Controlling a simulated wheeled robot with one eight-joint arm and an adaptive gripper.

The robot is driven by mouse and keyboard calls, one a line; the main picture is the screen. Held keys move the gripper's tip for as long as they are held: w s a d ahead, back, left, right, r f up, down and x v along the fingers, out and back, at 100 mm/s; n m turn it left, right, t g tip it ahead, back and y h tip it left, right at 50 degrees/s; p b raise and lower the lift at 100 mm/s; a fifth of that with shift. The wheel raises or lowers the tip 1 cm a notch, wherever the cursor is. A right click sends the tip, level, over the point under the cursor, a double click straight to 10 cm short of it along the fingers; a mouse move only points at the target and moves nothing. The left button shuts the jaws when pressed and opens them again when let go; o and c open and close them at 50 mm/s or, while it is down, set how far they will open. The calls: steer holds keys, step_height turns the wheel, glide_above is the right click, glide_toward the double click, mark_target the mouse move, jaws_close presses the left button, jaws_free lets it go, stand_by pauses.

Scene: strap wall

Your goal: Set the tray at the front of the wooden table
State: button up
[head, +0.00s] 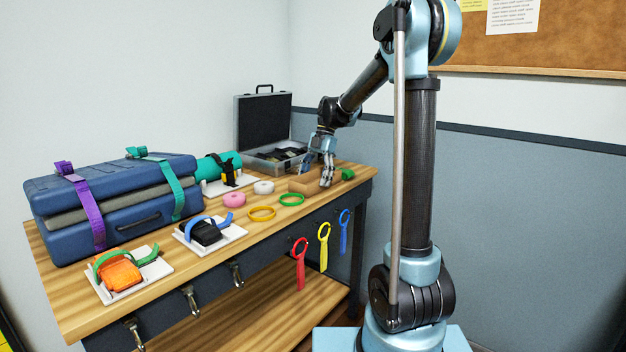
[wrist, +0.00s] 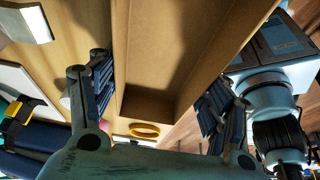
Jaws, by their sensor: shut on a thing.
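The tray (head: 302,185) is a small brown open box near the right end of the wooden table (head: 225,262). My gripper (head: 318,174) reaches down over it from behind in the head view, partly hiding it. In the wrist view the tray (wrist: 190,45) fills the space between the fingers of my gripper (wrist: 162,85), with a finger against each side. The tray looks empty where its inside shows. I cannot tell if its underside touches the tabletop.
Yellow (head: 262,213) and green (head: 291,199) rings lie left of the tray, with pink (head: 234,199) and white (head: 263,187) rolls behind. A green object (head: 347,174) sits at right. An open case (head: 272,155) stands behind. Strapped pads and blue cases occupy the left.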

steer(key=o, duration=1)
steer(key=v, duration=1.2)
steer(key=s+d+f+m+t, duration=0.2)
steer(key=s+d+m, duration=0.45)
steer(key=s, duration=0.25)
steer(key=s+d+f+m+t+h, duration=0.1)
steer(key=s+d+f+m, duration=0.2)
steer(key=s+f+m, duration=0.4)
steer(key=s+d+f+m+t+h, duration=0.1)
steer(key=s+d+f+m, duration=0.3)
steer(key=s+f+m, duration=0.3)
steer(key=s+d+f+m+t, duration=0.1)
steer(key=s+d+f+m, duration=0.2)
steer(key=s+f+m, duration=0.4)
steer(key=shift+s+d+f+m+t+h, duration=0.1)
steer(key=shift+s+f+t+h, duration=0.05)
steer(key=shift+s, duration=0.6)
steer(key=shift+s+d+f+m+t+h, duration=0.1)
steer(key=shift+s+f+m, duration=0.05)
steer(key=shift+s, duration=0.6)
steer(key=shift+s+d+f+m+t+h, duration=0.1)
steer(key=shift+s+f+t+h, duration=0.05)
steer(key=shift+s, duration=0.6)
